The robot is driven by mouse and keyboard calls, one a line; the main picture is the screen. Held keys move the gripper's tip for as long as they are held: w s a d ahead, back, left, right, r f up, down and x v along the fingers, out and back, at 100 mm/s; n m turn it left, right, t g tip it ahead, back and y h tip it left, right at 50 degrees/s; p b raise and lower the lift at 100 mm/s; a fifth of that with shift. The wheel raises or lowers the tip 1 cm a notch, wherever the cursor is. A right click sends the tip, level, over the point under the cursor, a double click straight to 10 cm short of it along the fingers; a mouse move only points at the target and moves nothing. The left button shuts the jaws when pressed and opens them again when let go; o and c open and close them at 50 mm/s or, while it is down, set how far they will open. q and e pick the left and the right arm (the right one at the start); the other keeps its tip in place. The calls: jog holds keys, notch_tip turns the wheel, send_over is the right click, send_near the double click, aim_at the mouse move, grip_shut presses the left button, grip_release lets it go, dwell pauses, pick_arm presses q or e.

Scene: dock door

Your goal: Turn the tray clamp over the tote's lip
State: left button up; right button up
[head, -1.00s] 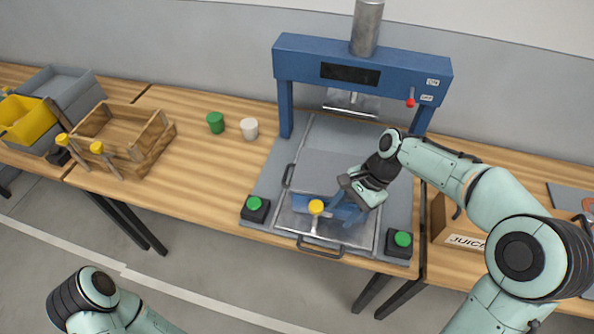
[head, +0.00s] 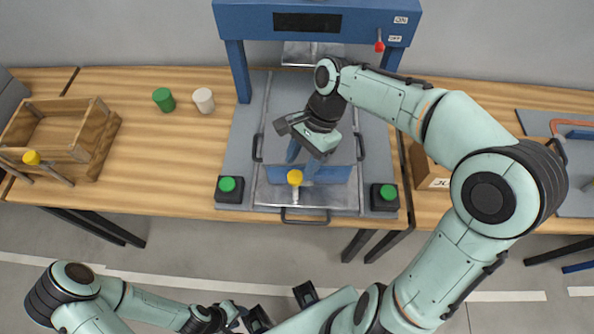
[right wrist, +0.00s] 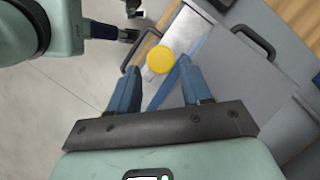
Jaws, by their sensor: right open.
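The clamp has a yellow knob (head: 295,177) on a pale stem, at the front of the metal tray (head: 342,206) in the head view. A low blue strip (head: 332,174) runs across the tray behind the knob; I cannot tell if it is the tote's lip. My right gripper (head: 303,160) is open and empty above the tray, just behind the knob. In the right wrist view the yellow knob (right wrist: 160,60) shows just beyond and between the two blue fingertips, not gripped. My left gripper (head: 240,318) is low at the bottom edge, partly cut off, its jaws unclear.
A blue press (head: 240,70) stands over the tray's rear. Green buttons flank the tray, left (head: 228,184) and right (head: 388,192). A green cup (head: 163,99), a white cup (head: 204,100) and a wooden crate (head: 100,140) stand left. A juice box (head: 421,165) is right.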

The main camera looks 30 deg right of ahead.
aim_at(295, 176)
jog(key=shift+x, duration=1.8)
jog(key=c, duration=0.8)
jog(key=shift+o, duration=0.2)
